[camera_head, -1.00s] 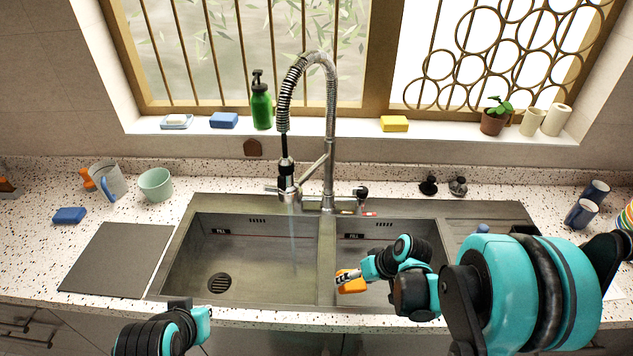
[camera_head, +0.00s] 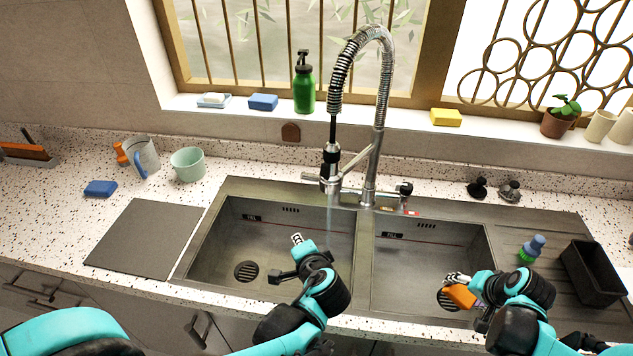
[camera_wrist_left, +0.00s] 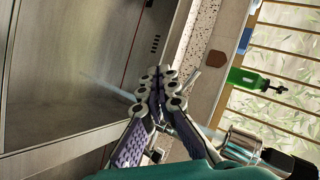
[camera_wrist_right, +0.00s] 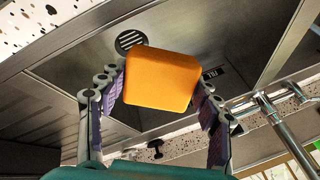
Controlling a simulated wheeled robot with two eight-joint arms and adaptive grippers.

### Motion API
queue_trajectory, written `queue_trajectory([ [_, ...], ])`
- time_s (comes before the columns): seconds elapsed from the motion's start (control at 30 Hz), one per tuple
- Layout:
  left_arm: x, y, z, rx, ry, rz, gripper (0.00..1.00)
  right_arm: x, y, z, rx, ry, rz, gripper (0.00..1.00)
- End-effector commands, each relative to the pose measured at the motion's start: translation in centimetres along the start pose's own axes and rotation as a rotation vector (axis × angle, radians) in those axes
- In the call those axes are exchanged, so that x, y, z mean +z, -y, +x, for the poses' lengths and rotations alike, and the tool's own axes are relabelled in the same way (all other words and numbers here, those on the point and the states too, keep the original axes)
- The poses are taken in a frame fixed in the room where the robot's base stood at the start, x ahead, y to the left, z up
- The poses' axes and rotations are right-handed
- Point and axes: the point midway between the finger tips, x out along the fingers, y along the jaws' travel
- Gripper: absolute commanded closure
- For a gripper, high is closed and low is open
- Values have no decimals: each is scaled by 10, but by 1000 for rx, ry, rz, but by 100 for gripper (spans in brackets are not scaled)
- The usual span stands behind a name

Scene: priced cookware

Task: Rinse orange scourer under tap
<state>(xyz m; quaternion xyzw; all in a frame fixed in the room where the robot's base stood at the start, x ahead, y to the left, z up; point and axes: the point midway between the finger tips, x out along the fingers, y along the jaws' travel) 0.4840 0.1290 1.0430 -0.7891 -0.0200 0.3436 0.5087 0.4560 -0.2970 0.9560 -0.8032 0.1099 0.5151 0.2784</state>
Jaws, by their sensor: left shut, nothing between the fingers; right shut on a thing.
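The orange scourer (camera_head: 460,296) is in my right gripper (camera_head: 456,284), over the right basin in the head view. In the right wrist view the scourer (camera_wrist_right: 163,78) sits between the two fingers. My left gripper (camera_head: 297,240) is shut and empty over the left basin. Its closed fingers show in the left wrist view (camera_wrist_left: 163,75). The tap (camera_head: 377,130) arches above the sink, and its spray head (camera_head: 331,165) points down at the left basin. A thin stream of water (camera_head: 329,217) falls from it, beside my left gripper and apart from the scourer.
The divider (camera_head: 363,258) separates the left basin (camera_head: 240,225) from the right basin (camera_head: 415,262). A green soap bottle (camera_head: 304,88) stands on the sill. A blue-capped bottle (camera_head: 531,250) and a black caddy (camera_head: 585,272) are on the right drainboard. A grey board (camera_head: 145,238) lies left.

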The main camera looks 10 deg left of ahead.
Motion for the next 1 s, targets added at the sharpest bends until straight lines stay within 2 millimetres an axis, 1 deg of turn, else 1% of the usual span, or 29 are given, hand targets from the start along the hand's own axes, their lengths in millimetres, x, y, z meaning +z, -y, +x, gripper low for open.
queue_trajectory([
  [0.03,-18,-3,-2,-53,-28,65,100,-6,-7,-10,15,-20,46,59],
  [0.1,-36,-6,-5,-130,-56,142,100,-11,-17,-19,33,-45,104,59],
  [0.2,-56,-11,-12,-225,-91,226,100,-18,-28,-29,53,-77,173,59],
  [0.3,-69,-15,-19,-295,-117,281,100,-22,-36,-36,67,-98,221,59],
  [0.4,-76,-17,-24,-337,-132,311,100,-24,-40,-40,74,-111,248,59],
  [0.53,-79,-16,-20,-355,-135,322,100,-25,-42,-41,76,-117,260,59],
  [0.67,-81,-10,-3,-355,-132,321,100,-24,-42,-39,76,-116,259,59],
  [1.0,-95,13,66,-354,-131,319,100,-21,-45,-31,76,-115,258,59],
])
